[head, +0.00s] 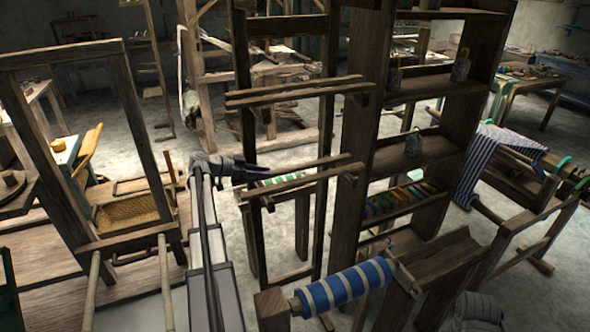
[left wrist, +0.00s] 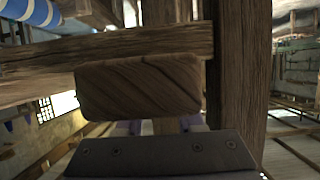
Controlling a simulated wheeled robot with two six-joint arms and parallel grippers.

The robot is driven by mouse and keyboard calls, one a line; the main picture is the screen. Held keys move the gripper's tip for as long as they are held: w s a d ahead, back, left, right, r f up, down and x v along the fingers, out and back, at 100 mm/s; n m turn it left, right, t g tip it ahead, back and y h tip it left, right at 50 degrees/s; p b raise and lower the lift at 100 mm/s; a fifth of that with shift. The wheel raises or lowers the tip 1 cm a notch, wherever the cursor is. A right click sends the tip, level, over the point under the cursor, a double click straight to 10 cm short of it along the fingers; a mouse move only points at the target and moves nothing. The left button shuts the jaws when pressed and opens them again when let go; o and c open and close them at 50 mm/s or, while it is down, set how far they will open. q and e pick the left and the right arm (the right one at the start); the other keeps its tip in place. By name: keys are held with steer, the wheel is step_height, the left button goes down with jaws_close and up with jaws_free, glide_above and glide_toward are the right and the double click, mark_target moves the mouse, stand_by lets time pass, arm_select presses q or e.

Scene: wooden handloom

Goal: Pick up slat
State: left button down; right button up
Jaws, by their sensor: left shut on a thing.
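A long brown wooden slat (head: 312,162) lies nearly level at the lower pegs of the upright wooden rack. My left gripper (head: 262,170) is at its left end and shut on it. A second slat (head: 310,180) runs alongside it, just in front. In the left wrist view, the end of a wooden piece (left wrist: 140,90) fills the middle, right before my left gripper (left wrist: 163,127), whose purple fingertips show partly beneath it. A grey part of my right gripper (head: 475,312) shows at the bottom edge, with its fingers hidden.
Two more slats (head: 290,92) rest higher on the rack. A dark shelf unit (head: 362,120) stands just right. A blue-striped roll (head: 342,287) is at the front. A wooden frame (head: 140,130) stands at left. Some bare floor shows behind the rack.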

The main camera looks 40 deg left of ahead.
arm_select(q)
steer(key=shift+r, duration=0.1)
arm_select(e)
steer(key=shift+r, duration=0.1)
arm_select(q)
steer(key=shift+r+p, duration=0.9)
steer(key=shift+p, duration=0.15)
step_height(320, 180, up, 2)
steer(key=shift+p, duration=0.95)
steer(key=s+d, duration=0.4)
steer(key=d, duration=0.4)
steer(key=s+d, duration=0.4)
steer(key=d, duration=0.4)
steer(key=shift+s+f, duration=0.15)
steer(key=shift+f, duration=0.1)
arm_select(e)
step_height(320, 180, up, 3)
steer(key=shift+r, duration=0.15)
steer(key=shift+c, duration=0.3)
